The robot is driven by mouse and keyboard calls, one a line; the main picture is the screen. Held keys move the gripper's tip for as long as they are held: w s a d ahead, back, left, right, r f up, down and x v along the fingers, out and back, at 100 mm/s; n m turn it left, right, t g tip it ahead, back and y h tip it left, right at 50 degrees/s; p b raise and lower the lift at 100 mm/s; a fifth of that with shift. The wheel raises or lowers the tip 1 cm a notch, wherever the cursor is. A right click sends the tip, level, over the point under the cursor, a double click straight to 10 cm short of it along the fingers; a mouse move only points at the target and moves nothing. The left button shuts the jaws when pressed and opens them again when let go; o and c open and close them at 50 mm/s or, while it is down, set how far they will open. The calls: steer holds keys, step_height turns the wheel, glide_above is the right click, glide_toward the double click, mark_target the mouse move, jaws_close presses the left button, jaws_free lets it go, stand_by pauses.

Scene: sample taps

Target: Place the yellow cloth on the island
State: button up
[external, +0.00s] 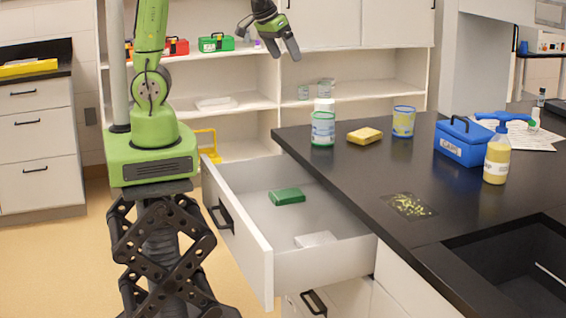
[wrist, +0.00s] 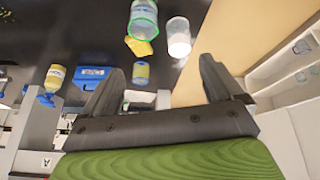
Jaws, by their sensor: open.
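A small yellow block-like piece (external: 365,135) lies on the black island top (external: 455,195), near its back left part. I cannot tell whether it is a folded cloth or a sponge. It also shows in the wrist view (wrist: 139,46), beyond my fingers. No other yellow cloth is clear to me. My gripper (external: 270,45) is open and empty, raised high in front of the shelves, left of the island and well apart from the yellow piece. Its two spread fingers (wrist: 162,68) show in the wrist view.
A drawer (external: 240,240) stands open left of the island, holding a green block (external: 287,196) and a white piece (external: 316,239). Beakers, bottles and a blue box (external: 463,142) stand on the island. A yellow speckled patch (external: 408,206) lies before a sink (external: 510,265).

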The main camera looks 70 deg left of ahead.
steer(key=s+a+m, duration=0.1)
steer(key=s+m, duration=0.2)
steer(key=s, duration=1.7)
steer(key=shift+s+a, duration=0.3)
steer(key=shift+s, duration=0.1)
steer(key=shift+o, duration=0.2)
steer(key=shift+o, duration=0.5)
steer(key=shift+f, duration=0.1)
